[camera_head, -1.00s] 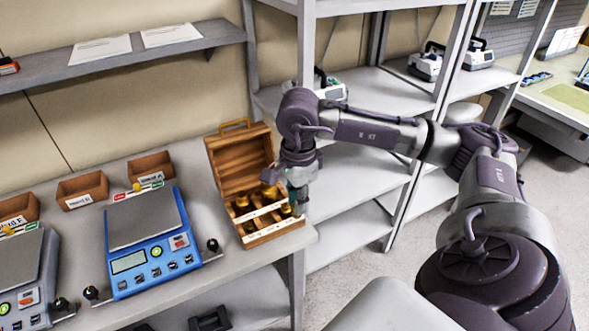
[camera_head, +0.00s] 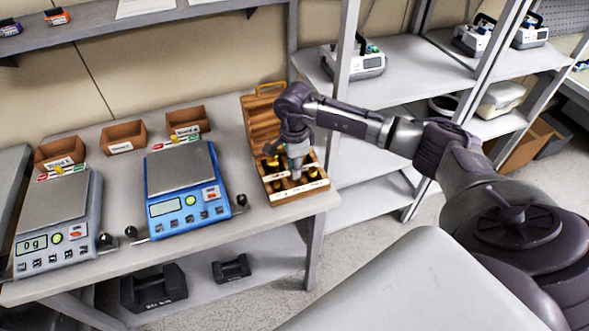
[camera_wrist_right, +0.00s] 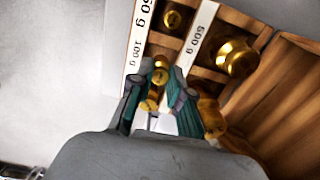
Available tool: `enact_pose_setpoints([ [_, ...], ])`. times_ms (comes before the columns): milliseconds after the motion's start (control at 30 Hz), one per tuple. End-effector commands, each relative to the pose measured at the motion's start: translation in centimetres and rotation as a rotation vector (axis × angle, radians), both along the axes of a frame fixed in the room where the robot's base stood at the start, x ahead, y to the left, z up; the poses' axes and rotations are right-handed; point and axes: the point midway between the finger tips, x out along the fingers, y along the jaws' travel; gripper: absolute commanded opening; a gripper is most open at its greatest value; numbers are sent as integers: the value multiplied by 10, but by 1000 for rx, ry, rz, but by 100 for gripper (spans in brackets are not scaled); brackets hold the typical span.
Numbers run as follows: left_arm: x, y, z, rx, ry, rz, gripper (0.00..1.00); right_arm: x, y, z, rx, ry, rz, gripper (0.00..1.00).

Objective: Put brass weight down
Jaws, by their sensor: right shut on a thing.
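The open wooden weight box (camera_head: 292,199) stands at the right end of the bench, its lid (camera_head: 262,117) raised at the back. Brass weights sit in its compartments, one (camera_head: 313,172) at the right. My right gripper (camera_head: 297,173) points down over the box. In the right wrist view, the gripper (camera_wrist_right: 157,82) is shut on a small brass weight (camera_wrist_right: 160,77), by the "100 g" label strip. The fingers partly hide the weight. I cannot tell whether its base touches the compartment floor. A larger brass weight (camera_wrist_right: 236,57) lies beyond the "500 g" strip. My left gripper is not in view.
A blue scale (camera_head: 181,168) stands left of the box, and another scale (camera_head: 52,203) reading "0 g" is further left. Several small wooden bins (camera_head: 123,137) line the back. Shelf posts (camera_head: 345,75) rise to the right. Black weights (camera_head: 153,288) lie on the lower shelf.

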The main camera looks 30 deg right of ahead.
Motion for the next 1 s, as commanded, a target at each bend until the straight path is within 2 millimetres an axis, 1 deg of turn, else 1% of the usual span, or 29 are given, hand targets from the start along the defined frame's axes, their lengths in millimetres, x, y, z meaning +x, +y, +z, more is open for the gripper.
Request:
enact_pose_setpoints([
  [33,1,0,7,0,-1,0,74,-1,1,-5,1,6,-1,0],
  [100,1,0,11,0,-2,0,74,-1,0,-14,1,3,-2,0],
  [200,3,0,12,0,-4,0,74,-1,1,-22,1,1,0,0],
  [433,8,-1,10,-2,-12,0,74,0,0,-23,1,0,0,0],
  [567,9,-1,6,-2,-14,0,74,0,0,-27,1,0,0,0],
  [600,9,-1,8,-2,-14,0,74,0,0,-26,1,0,0,25],
  [667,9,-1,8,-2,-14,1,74,-1,0,-25,1,0,0,35],
  [700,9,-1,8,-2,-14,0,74,-1,0,-26,1,1,0,41],
  [733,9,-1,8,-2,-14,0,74,-1,0,-26,1,1,-1,43],
  [1000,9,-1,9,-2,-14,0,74,-1,0,-25,1,0,-1,43],
])
